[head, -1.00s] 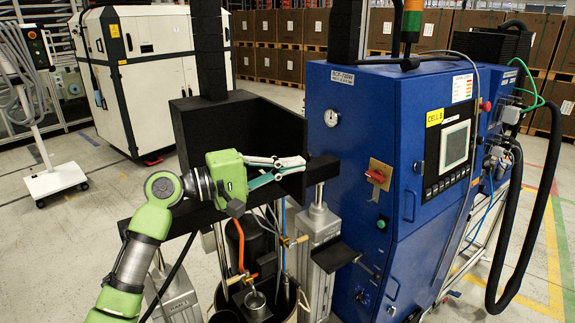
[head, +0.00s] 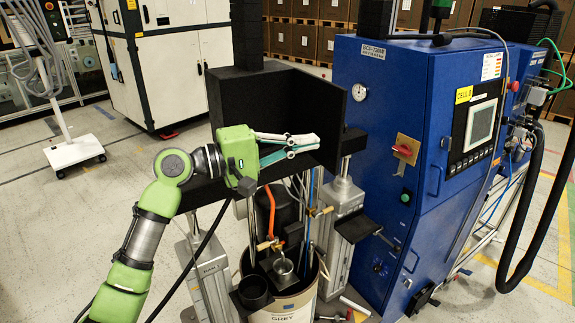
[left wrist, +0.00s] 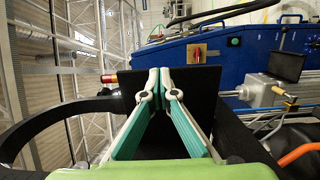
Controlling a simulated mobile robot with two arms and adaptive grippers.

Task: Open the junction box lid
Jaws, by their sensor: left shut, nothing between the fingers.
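My left gripper (head: 318,142) is shut with nothing between its fingers, in front of a black box-like housing (head: 235,98) at the centre of the head view. An upright black panel (head: 310,100) stands at the housing's right side, behind the fingers. I cannot tell for sure whether this panel is the junction box lid. In the left wrist view the fingertips (left wrist: 166,74) meet in front of a flat black panel (left wrist: 205,105), and I cannot tell whether they touch it. My right gripper is not in view.
A blue cabinet (head: 390,130) with a red switch stands close on the right. Below my gripper are a drum (head: 285,312), a metal cup, an orange hose (head: 271,210) and grey posts (head: 340,200). Open floor lies to the left, near a white cart (head: 75,153).

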